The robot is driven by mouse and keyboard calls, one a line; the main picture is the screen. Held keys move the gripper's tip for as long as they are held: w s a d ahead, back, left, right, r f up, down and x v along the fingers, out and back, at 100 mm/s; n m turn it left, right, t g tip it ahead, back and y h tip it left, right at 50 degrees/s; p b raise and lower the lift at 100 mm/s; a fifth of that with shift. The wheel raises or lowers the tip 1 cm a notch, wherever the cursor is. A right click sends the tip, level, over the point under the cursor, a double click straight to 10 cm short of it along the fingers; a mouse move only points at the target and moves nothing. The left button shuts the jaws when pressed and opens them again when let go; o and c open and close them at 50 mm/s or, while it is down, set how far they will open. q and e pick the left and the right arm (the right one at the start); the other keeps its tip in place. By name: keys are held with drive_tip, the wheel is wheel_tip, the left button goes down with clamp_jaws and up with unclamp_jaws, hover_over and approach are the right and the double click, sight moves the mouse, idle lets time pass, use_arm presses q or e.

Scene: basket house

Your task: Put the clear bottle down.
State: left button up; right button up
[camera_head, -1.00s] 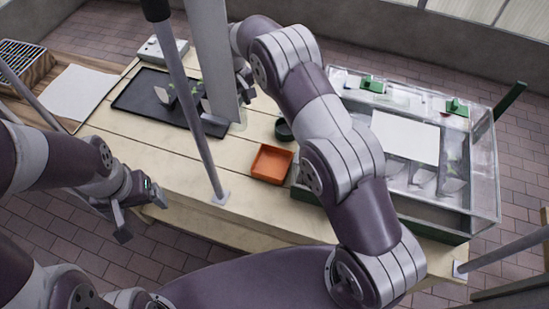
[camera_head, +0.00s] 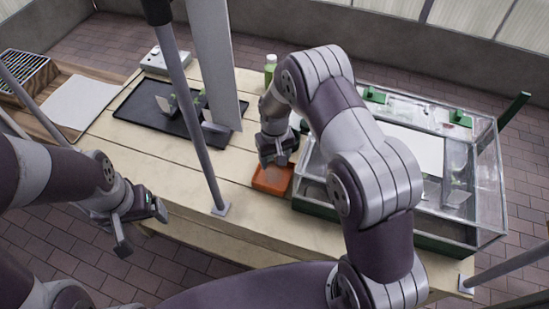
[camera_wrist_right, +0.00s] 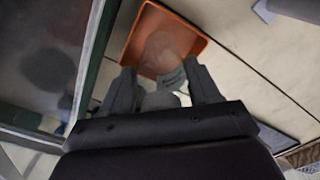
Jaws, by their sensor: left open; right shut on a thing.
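My right gripper (camera_head: 277,160) is shut on the clear bottle and hangs over the small orange tray (camera_head: 258,183) near the table's front edge. In the right wrist view, the see-through bottle (camera_wrist_right: 164,50) shows between and beyond the fingers (camera_wrist_right: 160,78), in front of the tray (camera_wrist_right: 132,50). I cannot tell whether the bottle touches the tray floor. In the head view the bottle is mostly hidden by the gripper. My left gripper (camera_head: 141,228) is open and empty, off the table's front left side.
A glass case (camera_head: 430,240) with a green base stands right of the tray. A green bottle (camera_head: 270,66) stands behind my right arm. A black tray (camera_head: 150,108) with plants lies at left. A post (camera_head: 190,110) rises at the front edge. Bare planks lie left of the orange tray.

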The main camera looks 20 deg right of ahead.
drive_tip(key=shift+f, duration=0.5)
drive_tip(key=shift+f, duration=0.2)
drive_tip(key=o, duration=1)
drive_tip(key=shift+o, duration=0.2)
